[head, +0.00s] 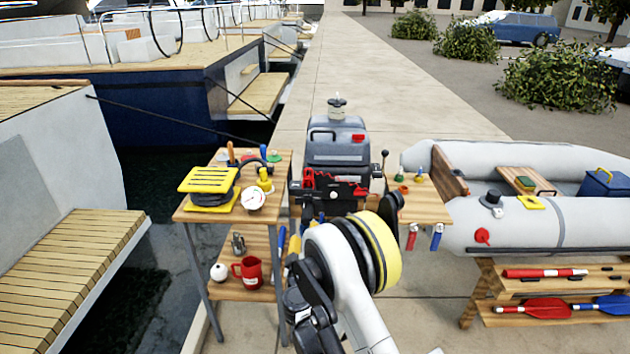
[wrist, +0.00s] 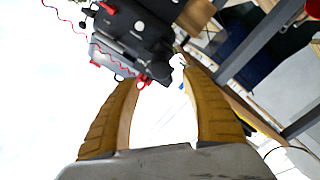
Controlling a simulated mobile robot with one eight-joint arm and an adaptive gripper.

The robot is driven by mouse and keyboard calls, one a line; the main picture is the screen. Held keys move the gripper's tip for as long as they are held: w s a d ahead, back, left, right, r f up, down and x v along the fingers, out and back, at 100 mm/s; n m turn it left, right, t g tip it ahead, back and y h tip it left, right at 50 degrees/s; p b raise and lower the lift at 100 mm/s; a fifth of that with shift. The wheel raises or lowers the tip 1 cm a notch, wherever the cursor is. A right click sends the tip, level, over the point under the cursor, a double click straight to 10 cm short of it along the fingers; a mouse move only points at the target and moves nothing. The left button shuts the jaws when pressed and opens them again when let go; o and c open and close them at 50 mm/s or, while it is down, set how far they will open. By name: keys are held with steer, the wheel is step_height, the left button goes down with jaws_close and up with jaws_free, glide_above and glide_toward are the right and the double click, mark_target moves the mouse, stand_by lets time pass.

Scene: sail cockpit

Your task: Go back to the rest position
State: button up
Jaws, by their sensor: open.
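My gripper (wrist: 160,75) shows in the wrist view with its two yellow-brown fingers spread apart. The gap between them holds nothing; bright, washed-out ground shows through it. A dark and grey machine with red parts (wrist: 135,40) lies beyond the fingertips at the upper left; I cannot tell how far off it is. In the head view my arm rises at the bottom middle, in front of the work tables, and its links hide most of the gripper.
A wooden table (head: 190,211) carries a yellow-and-black stack (head: 208,187) and a white gauge (head: 254,200). A red mug (head: 248,272) stands on its lower shelf. A grey inflatable boat (head: 590,230) lies right.

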steer(key=d+r+m+g+h, duration=0.3)
steer(key=d+r+m, duration=0.1)
steer(key=d+r, duration=0.8)
steer(key=s+d+r+m+g, duration=0.2)
steer(key=s+d+r+g, duration=0.1)
steer(key=s+d+r, duration=0.45)
steer(key=s+d+m+g, duration=0.15)
steer(key=s+d, duration=0.25)
steer(key=s, duration=0.4)
steer(key=s+d+m+g, duration=0.1)
steer(key=s+d+g, duration=0.15)
steer(key=s, duration=0.55)
steer(key=s+f+g+y, duration=0.1)
steer(key=s+f+y, duration=0.1)
steer(key=s, duration=1.3)
steer(key=shift+a+f+m+y, duration=0.25)
steer(key=shift+a+m+y, duration=0.1)
steer(key=shift+y, duration=0.15)
